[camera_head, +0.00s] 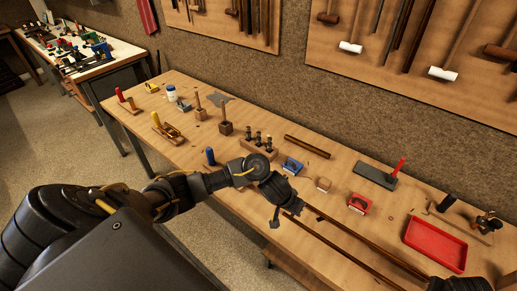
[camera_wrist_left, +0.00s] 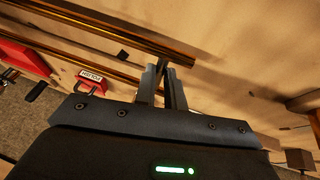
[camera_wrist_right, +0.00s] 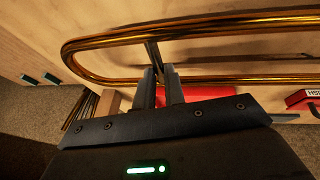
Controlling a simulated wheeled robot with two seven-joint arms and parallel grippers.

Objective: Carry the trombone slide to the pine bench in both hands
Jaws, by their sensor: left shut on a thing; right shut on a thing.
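The brass trombone slide (camera_head: 345,228) shows as two long parallel tubes slanting toward the lower right in the head view, over the pine bench (camera_head: 240,152). My left gripper (camera_head: 284,208) is shut on the slide near its left end; its fingers (camera_wrist_left: 163,68) meet the tubes (camera_wrist_left: 110,28) in the left wrist view. In the right wrist view my right gripper (camera_wrist_right: 160,70) is shut on the slide's cross brace near its rounded U-bend (camera_wrist_right: 72,58). In the head view the right gripper is mostly cut off at the lower right. Shadows lie on the wood below the tubes.
A red tray (camera_head: 437,244) lies at the bench's right. Tool boards (camera_head: 400,50) hang behind. Another cluttered bench (camera_head: 90,68) stands far left.

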